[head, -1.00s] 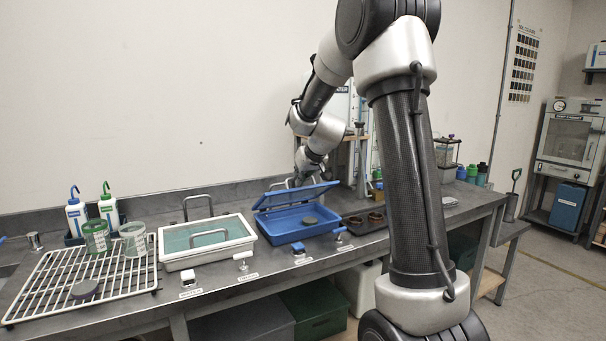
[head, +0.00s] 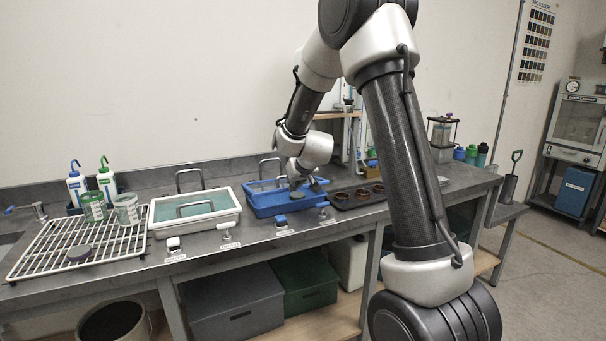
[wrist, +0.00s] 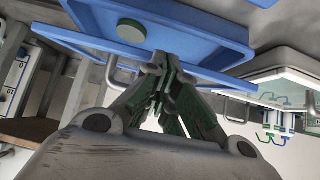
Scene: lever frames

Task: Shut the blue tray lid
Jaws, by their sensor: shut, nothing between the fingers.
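The blue tray (head: 262,210) stands on the bench between the white tray and a dark tray of round cups. Its blue-framed lid (head: 262,187) appears low and almost flat over it; I cannot tell whether it is fully down. My gripper (head: 296,184) is at the tray's right part, fingers pointing down, partly hidden by my wrist. In the wrist view, the closed, empty fingers (wrist: 160,66) are against or very near a blue edge (wrist: 215,70). A round green disc (wrist: 131,29) shows within the blue area; contact is unclear.
The white tray (head: 160,232) with a clear lid and handle stands left. A wire rack (head: 40,257) with beakers is farther left. The dark tray with round cups (head: 343,201) is close on the right. Small labelled levers (head: 282,222) line the bench front.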

